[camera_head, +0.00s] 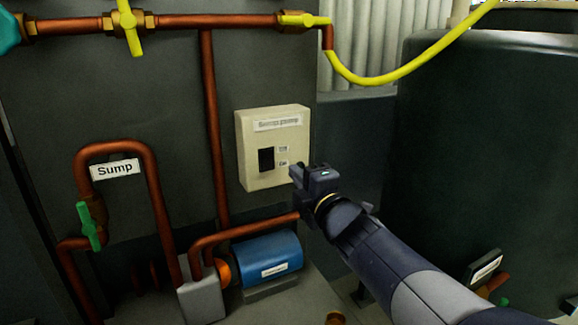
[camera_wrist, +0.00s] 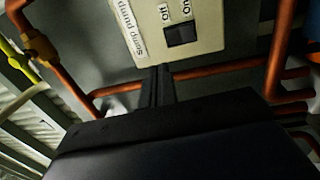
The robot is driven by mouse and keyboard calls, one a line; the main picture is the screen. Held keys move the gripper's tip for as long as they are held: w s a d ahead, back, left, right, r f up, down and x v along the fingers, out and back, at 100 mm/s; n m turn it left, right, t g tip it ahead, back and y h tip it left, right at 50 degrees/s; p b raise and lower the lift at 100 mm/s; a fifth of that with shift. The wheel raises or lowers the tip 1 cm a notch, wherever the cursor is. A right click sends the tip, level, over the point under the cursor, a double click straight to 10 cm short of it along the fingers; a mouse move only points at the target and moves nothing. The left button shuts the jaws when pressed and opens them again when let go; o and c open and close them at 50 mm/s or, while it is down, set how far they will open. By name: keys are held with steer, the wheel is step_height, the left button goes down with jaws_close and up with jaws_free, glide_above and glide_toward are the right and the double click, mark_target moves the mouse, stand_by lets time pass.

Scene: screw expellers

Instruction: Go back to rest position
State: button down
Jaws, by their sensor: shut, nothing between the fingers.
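My gripper (camera_head: 299,175) is shut and empty in the head view, at the end of my arm reaching in from the lower right. It is just off the lower right of the cream sump pump box (camera_head: 254,140). In the wrist view the shut fingers (camera_wrist: 160,82) point toward the same box (camera_wrist: 215,28), near its edge. The box has a black switch (camera_head: 266,159) with On and Off labels; the switch also shows in the wrist view (camera_wrist: 181,35). I cannot tell whether the fingertips touch the box.
Copper pipes (camera_head: 212,120) run around the box. A blue pump (camera_head: 267,262) sits below it. A yellow valve (camera_head: 304,19) and yellow hose (camera_head: 400,76) are above. A green valve (camera_head: 88,226) is at left. A large dark tank (camera_head: 480,150) stands at right.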

steer(key=shift+s+d, duration=0.25)
steer(key=shift+s, duration=0.45)
